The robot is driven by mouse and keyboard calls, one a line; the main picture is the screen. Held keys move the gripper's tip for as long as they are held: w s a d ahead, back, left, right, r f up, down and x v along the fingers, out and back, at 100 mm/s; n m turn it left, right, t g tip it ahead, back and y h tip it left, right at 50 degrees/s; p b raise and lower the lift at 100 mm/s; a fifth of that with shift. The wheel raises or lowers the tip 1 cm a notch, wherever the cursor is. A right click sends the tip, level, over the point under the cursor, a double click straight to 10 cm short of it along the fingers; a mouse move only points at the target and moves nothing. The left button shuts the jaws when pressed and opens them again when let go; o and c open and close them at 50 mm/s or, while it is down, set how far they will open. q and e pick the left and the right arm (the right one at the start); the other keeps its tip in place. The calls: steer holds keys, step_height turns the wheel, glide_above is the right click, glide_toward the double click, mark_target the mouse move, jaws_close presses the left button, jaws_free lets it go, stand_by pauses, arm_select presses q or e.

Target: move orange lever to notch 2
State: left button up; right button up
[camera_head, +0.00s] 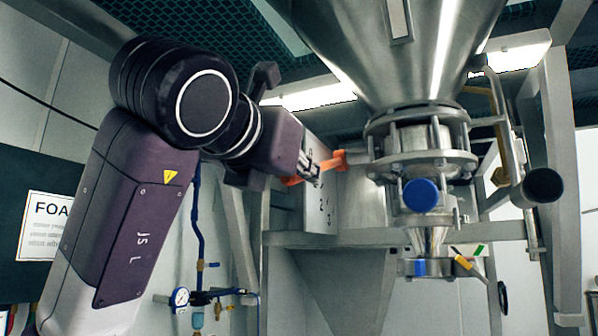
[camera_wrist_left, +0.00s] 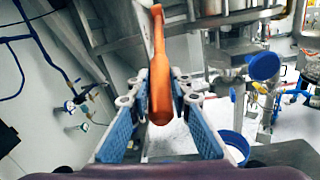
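The orange lever (camera_head: 334,160) sticks out to the left beside the metal hopper outlet in the head view, above a plate with numerals (camera_head: 324,205), of which 2 and 3 can be made out. My left gripper (camera_head: 312,167) is at the lever, its fingers across the orange handle. In the left wrist view the lever (camera_wrist_left: 160,95) runs down between the two blue-padded fingertips (camera_wrist_left: 160,88), which sit close against both sides. It appears held there; its rounded end shows between the pads. My right gripper is not in view.
The steel hopper (camera_head: 400,50) and its flanged outlet with a blue cap (camera_head: 421,194) stand just right of the lever. A steel frame beam (camera_head: 400,238) runs below. A blue hose with a gauge (camera_head: 181,297) hangs at lower left.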

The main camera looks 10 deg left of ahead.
arm_select(q)
steer(key=shift+c, duration=1.3)
jaws_close()
steer(key=f+t+b, duration=0.1)
steer(key=b, duration=0.2)
steer(key=w+f+t+b, duration=0.1)
steer(key=f+b, duration=0.1)
steer(key=b, duration=0.1)
steer(key=w+f+b, duration=0.1)
steer(key=f+b, duration=0.1)
steer(key=b, duration=0.1)
steer(key=shift+w+d+f+t+h, duration=0.2)
steer(key=shift+w+d+t+h, duration=0.1)
steer(key=shift+d+t, duration=0.1)
steer(key=shift+r, duration=0.1)
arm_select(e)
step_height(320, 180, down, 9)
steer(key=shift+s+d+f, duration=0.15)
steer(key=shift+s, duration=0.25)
arm_select(q)
steer(key=o, duration=0.6)
jaws_free()
steer(key=o, duration=0.4)
steer(key=shift+w, duration=0.15)
